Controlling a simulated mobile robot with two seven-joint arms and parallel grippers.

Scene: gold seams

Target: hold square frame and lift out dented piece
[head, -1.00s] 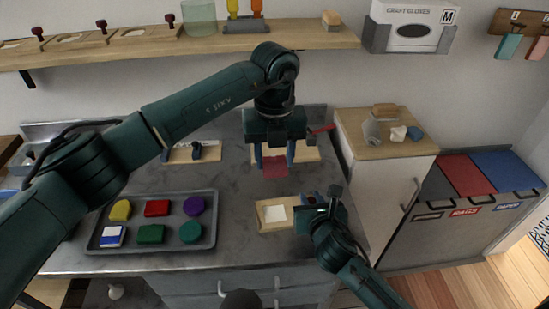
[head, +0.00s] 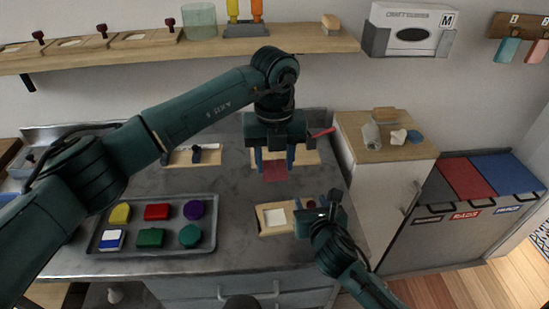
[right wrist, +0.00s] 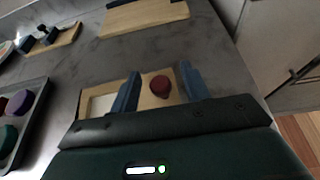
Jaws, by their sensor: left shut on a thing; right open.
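The square frame (head: 264,228) is a pale wooden board with a light square opening on the counter. In the right wrist view the frame (right wrist: 148,101) has a dark red knob (right wrist: 160,86) at one end. My right gripper (head: 314,204) is open at that end, its fingers (right wrist: 160,90) on either side of the knob with gaps showing. My left gripper (head: 275,159) is shut on a flat dark red square piece (head: 275,172), behind the frame and apart from it. I cannot make out a dent in this piece.
A grey tray (head: 120,247) with several coloured pieces lies at the left. Another wooden board (right wrist: 143,18) lies behind the frame. A wooden-topped cabinet (head: 395,150) stands at the right. A wooden shelf (head: 180,46) runs above the counter.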

